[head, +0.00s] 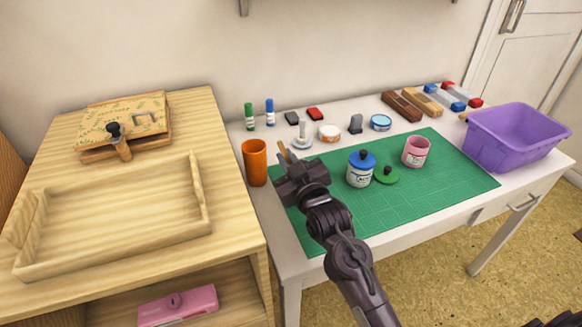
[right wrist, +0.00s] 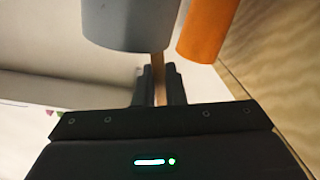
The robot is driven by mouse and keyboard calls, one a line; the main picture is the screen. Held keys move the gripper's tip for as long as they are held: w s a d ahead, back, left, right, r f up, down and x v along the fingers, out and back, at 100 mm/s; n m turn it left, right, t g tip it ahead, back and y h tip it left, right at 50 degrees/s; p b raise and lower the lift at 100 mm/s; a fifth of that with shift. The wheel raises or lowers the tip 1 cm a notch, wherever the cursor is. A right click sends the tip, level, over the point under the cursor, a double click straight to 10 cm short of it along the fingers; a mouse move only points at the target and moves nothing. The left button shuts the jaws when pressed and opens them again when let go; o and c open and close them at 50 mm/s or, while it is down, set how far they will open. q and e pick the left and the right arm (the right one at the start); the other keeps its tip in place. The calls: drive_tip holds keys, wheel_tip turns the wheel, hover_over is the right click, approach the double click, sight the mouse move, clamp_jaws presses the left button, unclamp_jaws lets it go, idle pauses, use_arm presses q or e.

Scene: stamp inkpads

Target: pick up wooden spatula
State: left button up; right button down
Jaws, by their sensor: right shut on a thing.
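The wooden spatula shows as a thin, light-brown strip (head: 284,152) at the tip of my right gripper (head: 287,163) in the head view. In the right wrist view, the spatula (right wrist: 159,68) runs as a narrow strip between the two dark fingers of my right gripper (right wrist: 159,85), which is shut on it. Most of the spatula is hidden by the gripper. My right gripper is over the left end of the green mat (head: 440,165), just right of the orange cup (head: 255,163).
A purple bin (head: 515,140) is at the right. A wooden tray (head: 120,255) is at the left. The mat's front right is clear.

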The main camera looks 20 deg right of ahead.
drive_tip(key=shift+r, duration=0.75)
use_arm(q)
drive_tip(key=s, duration=0.1)
drive_tip(key=s+p, duration=0.1)
drive_tip(key=s+f+p, duration=0.1)
drive_tip(key=shift+s+a, duration=0.25)
drive_tip(key=shift+s, duration=0.1)
use_arm(e)
wheel_tip(320, 180, up, 18)
drive_tip(key=shift+r, duration=0.25)
drive_tip(key=shift+f, duration=0.1)
